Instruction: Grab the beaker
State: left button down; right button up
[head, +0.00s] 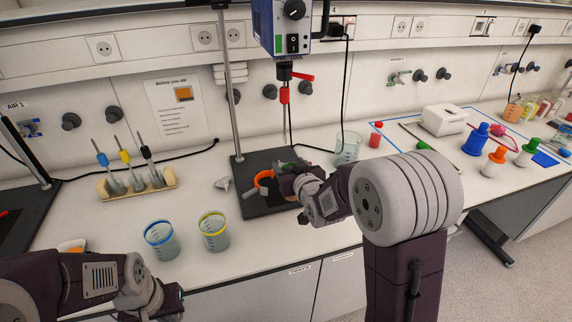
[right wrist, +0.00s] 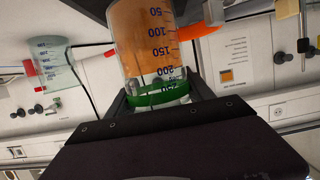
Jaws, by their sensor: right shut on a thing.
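In the right wrist view, a clear beaker (right wrist: 148,45) with dark volume marks, orange contents and a green rim band stands between the jaws of my right gripper (right wrist: 160,98). The jaws are shut on it near the green band. The beaker appears upside down in this view. In the head view, my right gripper (head: 285,178) is over the dark stand base, and the held beaker is mostly hidden behind it. My left gripper (head: 168,303) is at the bottom edge, low and left; its fingers are not clear.
The stand base (head: 262,207) carries a tall rod and an overhead stirrer (head: 282,25). Beakers with a blue rim (head: 160,240) and a yellow rim (head: 214,232) stand in front left. A clear beaker (head: 348,148) stands behind right. A pipette rack (head: 138,185) is at the left.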

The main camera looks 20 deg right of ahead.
jog(key=r+v, duration=0.1)
jog(key=v, duration=0.6)
jog(key=shift+w, duration=0.25)
jog(key=shift+r, duration=0.15)
